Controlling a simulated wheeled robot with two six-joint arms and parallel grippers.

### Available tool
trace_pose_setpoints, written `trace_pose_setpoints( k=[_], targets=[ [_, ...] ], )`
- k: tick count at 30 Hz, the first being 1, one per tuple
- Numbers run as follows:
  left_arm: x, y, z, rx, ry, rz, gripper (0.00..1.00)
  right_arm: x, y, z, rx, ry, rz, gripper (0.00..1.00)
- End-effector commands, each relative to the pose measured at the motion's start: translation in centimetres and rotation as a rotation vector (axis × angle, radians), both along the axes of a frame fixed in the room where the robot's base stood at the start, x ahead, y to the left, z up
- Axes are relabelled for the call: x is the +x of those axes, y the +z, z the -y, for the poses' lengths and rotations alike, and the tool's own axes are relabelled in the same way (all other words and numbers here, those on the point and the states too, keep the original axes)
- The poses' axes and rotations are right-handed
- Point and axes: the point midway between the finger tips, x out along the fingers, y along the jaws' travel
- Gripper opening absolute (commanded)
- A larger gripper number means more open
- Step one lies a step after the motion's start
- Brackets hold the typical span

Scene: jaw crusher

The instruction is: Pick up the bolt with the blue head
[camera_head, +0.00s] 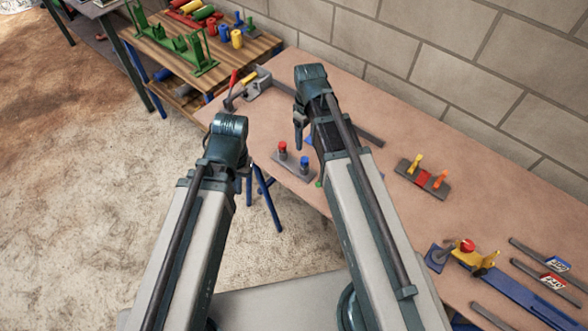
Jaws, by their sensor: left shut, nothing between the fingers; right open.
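The bolt with the blue head (304,162) stands upright on a small grey plate (292,172) on the pinkish table. A bolt with a red head (282,150) stands beside it on the same plate. My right gripper (298,132) hangs just above and behind the two bolts, apart from them; it is open, though its fingers are partly hidden by my arm. My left gripper (243,182) is left of the plate, off the table's front edge, mostly hidden under my wrist; it is shut and empty.
A grey holder with yellow and orange pieces (422,178) lies to the right. A blue base with a yellow clamp (480,258) and several flat bars are farther right. A clamp device (247,88) sits at the table's left end. A brick wall (420,50) runs behind.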

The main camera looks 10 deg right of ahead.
Motion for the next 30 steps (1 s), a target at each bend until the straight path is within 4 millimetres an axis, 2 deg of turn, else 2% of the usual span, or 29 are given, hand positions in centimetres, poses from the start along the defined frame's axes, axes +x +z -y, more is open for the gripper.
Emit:
trace_pose_setpoints(
  k=[11, 27, 30],
  targets=[
    [0.0, -0.9, 0.0, 0.0, 0.0, 0.0, 0.0, 0.2, -0.9, 0.2, 0.002, 0.006, 0.001, 0.7],
    [0.0, -8.0, 0.0, 0.0, 0.0, 0.0, 0.0, 0.3, -8.0, 0.2, 0.002, 0.005, 0.001, 0.7],
    [0.0, -8.7, 0.0, 0.0, 0.0, 0.0, 0.0, 0.3, -8.7, 0.2, 0.002, 0.005, 0.001, 0.7]
  ],
)
